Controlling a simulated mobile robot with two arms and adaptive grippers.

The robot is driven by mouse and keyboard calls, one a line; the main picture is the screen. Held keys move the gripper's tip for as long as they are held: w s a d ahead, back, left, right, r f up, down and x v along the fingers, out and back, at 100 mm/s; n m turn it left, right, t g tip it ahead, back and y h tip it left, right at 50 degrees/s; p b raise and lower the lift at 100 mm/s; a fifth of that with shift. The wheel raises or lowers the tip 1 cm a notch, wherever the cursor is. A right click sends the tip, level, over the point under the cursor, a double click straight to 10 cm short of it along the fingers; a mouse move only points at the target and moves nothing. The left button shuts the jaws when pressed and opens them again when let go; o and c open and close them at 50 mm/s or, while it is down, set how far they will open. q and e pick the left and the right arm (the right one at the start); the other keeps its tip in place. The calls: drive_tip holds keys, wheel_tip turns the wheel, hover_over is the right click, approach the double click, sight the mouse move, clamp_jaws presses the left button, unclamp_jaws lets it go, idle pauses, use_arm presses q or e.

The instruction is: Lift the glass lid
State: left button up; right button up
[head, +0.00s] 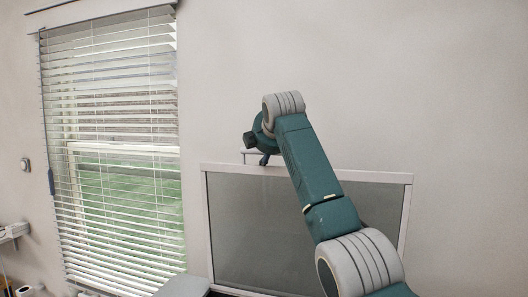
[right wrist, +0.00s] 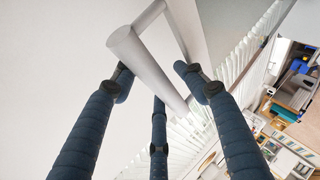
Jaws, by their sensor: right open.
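The glass lid (head: 245,235) is a grey pane in a white frame, seen in the head view before the wall, its face towards me. A thin pale handle (head: 247,152) rises at its top edge, partly hidden by my right arm. My right gripper (head: 262,154) is at this handle, small and partly hidden behind its own wrist. In the right wrist view, the dark segmented fingers of my right gripper (right wrist: 155,85) are spread apart around a white handle bar (right wrist: 148,62). The bar lies between them; contact cannot be told. My left gripper is not in view.
A window with white blinds (head: 115,150) is at the left. A grey flat surface (head: 183,287) shows at the bottom, left of the lid. The wall (head: 440,100) is bare above and right of the lid. Cluttered shelves (right wrist: 288,100) show in the right wrist view.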

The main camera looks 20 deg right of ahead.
drive_tip(key=shift+s+a+r, duration=0.2)
drive_tip(key=shift+s+r, duration=0.2)
drive_tip(key=shift+s, duration=0.15)
drive_tip(key=v, duration=1)
drive_tip(key=shift+s, duration=0.35)
